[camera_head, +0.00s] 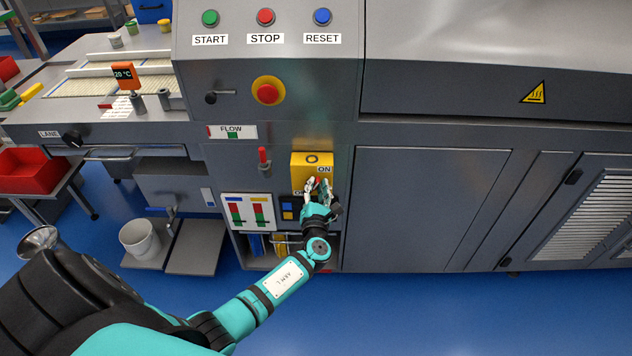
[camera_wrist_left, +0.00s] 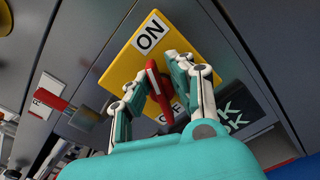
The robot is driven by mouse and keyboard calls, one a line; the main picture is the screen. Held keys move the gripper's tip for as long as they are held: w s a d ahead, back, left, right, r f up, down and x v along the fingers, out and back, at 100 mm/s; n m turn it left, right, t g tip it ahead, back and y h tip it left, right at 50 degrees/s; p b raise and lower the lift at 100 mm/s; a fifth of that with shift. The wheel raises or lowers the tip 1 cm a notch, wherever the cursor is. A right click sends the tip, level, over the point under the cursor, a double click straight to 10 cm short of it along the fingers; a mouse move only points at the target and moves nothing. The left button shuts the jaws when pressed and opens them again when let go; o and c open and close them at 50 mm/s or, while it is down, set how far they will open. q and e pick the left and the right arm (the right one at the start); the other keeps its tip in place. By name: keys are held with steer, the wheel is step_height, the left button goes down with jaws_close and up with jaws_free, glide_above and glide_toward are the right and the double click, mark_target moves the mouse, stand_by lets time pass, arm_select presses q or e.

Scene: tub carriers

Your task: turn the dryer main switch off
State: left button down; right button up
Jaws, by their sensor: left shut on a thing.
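The dryer main switch is a yellow plate (camera_head: 312,161) on the grey machine front, with an ON label and a partly hidden OFF label. My left gripper (camera_head: 319,188) is at the plate and shut on the red switch handle. In the left wrist view the yellow plate (camera_wrist_left: 125,66) shows the red handle (camera_wrist_left: 158,88) between the two fingers of my left gripper (camera_wrist_left: 165,90). The handle's lower part and the OFF label are partly covered by the fingers. I cannot tell the handle's exact setting. My right gripper is not in view.
A red lever (camera_head: 264,158) stands left of the plate, under the FLOW sign (camera_head: 232,131). A red emergency button (camera_head: 268,92) and START, STOP and RESET buttons sit above. A white bucket (camera_head: 140,238) stands at lower left. Blue floor is free at the front.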

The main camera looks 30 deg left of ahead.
arm_select(q)
steer(key=m+p, duration=0.2)
steer(key=m, duration=0.1)
steer(key=shift+a+m, duration=0.25)
steer(key=shift+m, duration=0.05)
steer(key=m, duration=0.1)
steer(key=m+p, duration=0.1)
steer(key=shift+w+d+f+m, duration=0.1)
steer(key=shift+w+f+m, duration=0.1)
steer(key=shift+m, duration=0.2)
steer(key=m+p, duration=0.1)
steer(key=m, duration=0.1)
steer(key=m+p, duration=0.1)
steer(key=m, duration=0.2)
steer(key=shift+w+d+f, duration=0.1)
steer(key=shift+w+f, duration=0.05)
steer(key=shift+f, duration=0.25)
steer(key=shift+m, duration=0.3)
steer(key=c, duration=1)
jaws_free()
steer(key=shift+d+f, duration=0.1)
steer(key=shift+f, duration=0.05)
